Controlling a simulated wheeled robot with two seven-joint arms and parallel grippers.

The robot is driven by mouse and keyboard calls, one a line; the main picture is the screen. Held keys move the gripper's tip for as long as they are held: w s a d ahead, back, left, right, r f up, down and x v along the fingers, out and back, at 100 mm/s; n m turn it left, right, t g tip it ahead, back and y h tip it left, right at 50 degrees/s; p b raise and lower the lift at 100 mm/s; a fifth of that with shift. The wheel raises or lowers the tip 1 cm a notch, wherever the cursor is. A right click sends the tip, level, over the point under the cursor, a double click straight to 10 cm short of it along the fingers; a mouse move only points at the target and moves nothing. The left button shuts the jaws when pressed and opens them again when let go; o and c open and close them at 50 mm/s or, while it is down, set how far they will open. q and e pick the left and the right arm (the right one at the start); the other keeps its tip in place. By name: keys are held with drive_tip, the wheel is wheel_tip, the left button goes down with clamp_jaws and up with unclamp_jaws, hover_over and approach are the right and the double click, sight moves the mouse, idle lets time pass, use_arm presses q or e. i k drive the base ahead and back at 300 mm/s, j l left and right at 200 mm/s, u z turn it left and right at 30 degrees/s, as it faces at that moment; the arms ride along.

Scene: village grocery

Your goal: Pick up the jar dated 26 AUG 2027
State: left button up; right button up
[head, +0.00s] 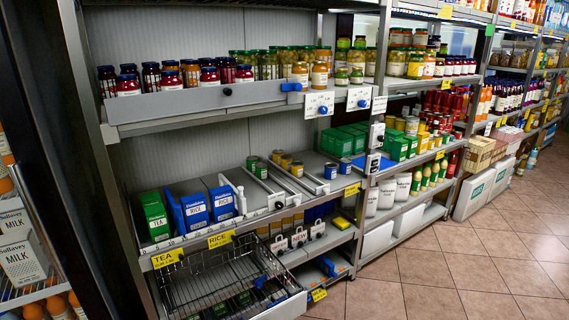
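Rows of jars stand on the upper shelf (150,129) in the head view. Dark red jars (128,84) with dark lids are at the left, behind a grey front panel (215,96). Jars with green lids (270,64) stand in the middle, and orange jars (319,76) stand near the front at the right. More jars (397,63) are on the neighbouring shelf unit. The printing on the jars is too small to read, so I cannot tell which is dated 26 AUG 2027. Neither of my grippers is in view.
The lower shelf holds a green tea box (154,216), blue rice boxes (194,211) and small tins (297,168). A wire basket (215,272) juts out below. Milk cartons (22,258) stand at the far left. The tiled floor (450,268) is clear at the right.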

sight(457, 68)
drive_tip(key=i+l+z, duration=0.95)
drive_tip(key=i+z, duration=0.15)
drive_tip(key=i, duration=0.3)
drive_tip(key=i+z, duration=0.35)
drive_tip(key=i, duration=0.15)
drive_tip(key=i+l, duration=0.15)
drive_tip(key=i, duration=1.75)
drive_tip(key=i+l+u, duration=0.1)
drive_tip(key=i+u, duration=0.3)
drive_tip(key=i+l+u, duration=0.25)
drive_tip(key=i+u, duration=0.2)
drive_tip(key=i, duration=0.15)
drive_tip(key=i+l+u, duration=0.8)
drive_tip(key=l, duration=0.15)
drive_tip(key=i+l+u, duration=0.3)
drive_tip(key=l+u, duration=0.15)
drive_tip(key=l, duration=0.2)
